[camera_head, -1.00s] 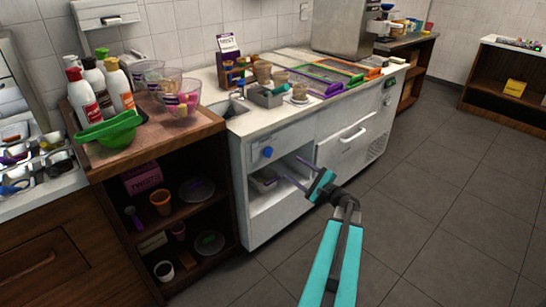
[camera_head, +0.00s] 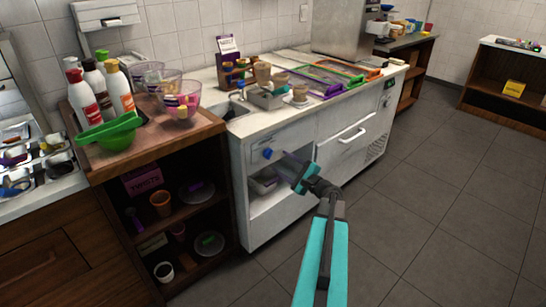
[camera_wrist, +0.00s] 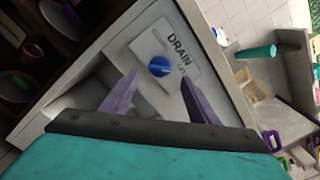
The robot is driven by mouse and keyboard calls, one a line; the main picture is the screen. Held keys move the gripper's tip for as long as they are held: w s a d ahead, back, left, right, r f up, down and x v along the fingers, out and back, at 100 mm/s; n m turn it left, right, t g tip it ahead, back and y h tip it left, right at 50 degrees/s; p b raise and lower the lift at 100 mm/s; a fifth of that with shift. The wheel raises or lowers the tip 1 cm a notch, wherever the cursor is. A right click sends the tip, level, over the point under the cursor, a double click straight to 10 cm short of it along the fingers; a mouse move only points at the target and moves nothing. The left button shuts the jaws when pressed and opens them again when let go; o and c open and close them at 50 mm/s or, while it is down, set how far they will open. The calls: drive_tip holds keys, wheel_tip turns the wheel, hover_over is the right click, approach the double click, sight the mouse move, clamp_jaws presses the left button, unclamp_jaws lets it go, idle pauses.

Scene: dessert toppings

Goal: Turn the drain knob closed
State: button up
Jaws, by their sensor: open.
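The blue drain knob (camera_head: 267,153) sits on the front of the white counter unit, above an open compartment. In the wrist view the knob (camera_wrist: 160,67) is on a pale plate marked "DRAIN", seen tilted. My gripper (camera_head: 284,160) is open and empty, just to the right of the knob in the head view. In the wrist view its two purple fingers (camera_wrist: 158,88) point toward the plate, one on each side of the knob and apart from it. I cannot tell the exact gap in depth.
The open compartment (camera_head: 285,195) below the knob holds a grey bin. A drawer with a white handle (camera_head: 353,134) is to the right. A wooden shelf unit (camera_head: 170,245) with cups and plates stands to the left. The floor (camera_head: 420,220) in front is clear.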

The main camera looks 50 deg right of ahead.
sight(271, 155)
drive_tip(key=shift+w+d, duration=0.15)
drive_tip(key=shift+w, duration=1.55)
drive_tip(key=shift+w+d, duration=0.1)
drive_tip(key=shift+w, duration=1.6)
drive_tip(key=c, duration=1)
